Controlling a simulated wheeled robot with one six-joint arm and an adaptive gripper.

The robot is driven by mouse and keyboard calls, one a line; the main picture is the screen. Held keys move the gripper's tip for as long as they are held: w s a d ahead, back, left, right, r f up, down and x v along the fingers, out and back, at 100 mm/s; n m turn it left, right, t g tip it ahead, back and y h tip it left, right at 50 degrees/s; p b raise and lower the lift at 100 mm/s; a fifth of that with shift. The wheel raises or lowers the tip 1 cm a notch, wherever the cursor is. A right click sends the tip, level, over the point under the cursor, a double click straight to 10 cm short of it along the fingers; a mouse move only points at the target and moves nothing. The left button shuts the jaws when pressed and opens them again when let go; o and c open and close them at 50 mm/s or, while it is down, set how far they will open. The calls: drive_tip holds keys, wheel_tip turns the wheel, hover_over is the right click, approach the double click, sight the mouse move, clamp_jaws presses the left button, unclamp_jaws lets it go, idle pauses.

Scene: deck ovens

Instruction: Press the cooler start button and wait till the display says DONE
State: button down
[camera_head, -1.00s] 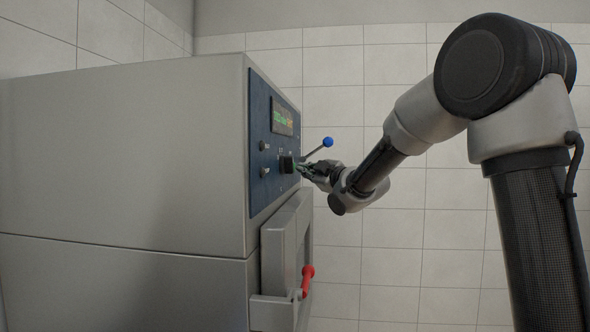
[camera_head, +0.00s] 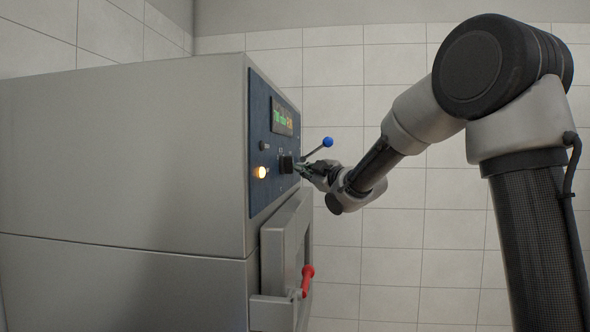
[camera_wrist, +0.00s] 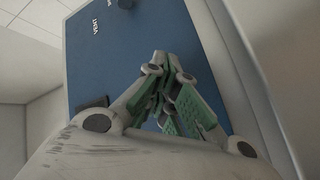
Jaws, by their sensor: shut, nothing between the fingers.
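The blue control panel (camera_head: 262,190) is on the front of the grey cabinet and also fills the wrist view (camera_wrist: 148,42). Its display (camera_head: 282,118) shows green and amber text, too small to read surely. A lamp (camera_head: 261,172) on the panel glows amber. A black square control (camera_head: 286,164) sits beside my gripper (camera_head: 306,168). In the wrist view my gripper (camera_wrist: 168,62) is shut and empty, its green-padded fingers pointing at the panel. I cannot tell whether the fingertips touch it. I cannot make out which control is the cooler start button.
A lever with a blue ball (camera_head: 327,142) sticks out just above my gripper. Below the panel is a grey door (camera_head: 280,245) with a red handle (camera_head: 307,274). A dark lamp or knob (camera_head: 264,146) sits above the lit one.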

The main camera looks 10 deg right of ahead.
drive_tip(key=shift+s+d, duration=0.3)
drive_tip(key=shift+d, duration=0.45)
drive_tip(key=d, duration=0.1)
drive_tip(key=s+d, duration=0.1)
drive_tip(key=d, duration=0.2)
drive_tip(key=shift+s+d, duration=0.25)
drive_tip(key=shift+d, duration=0.15)
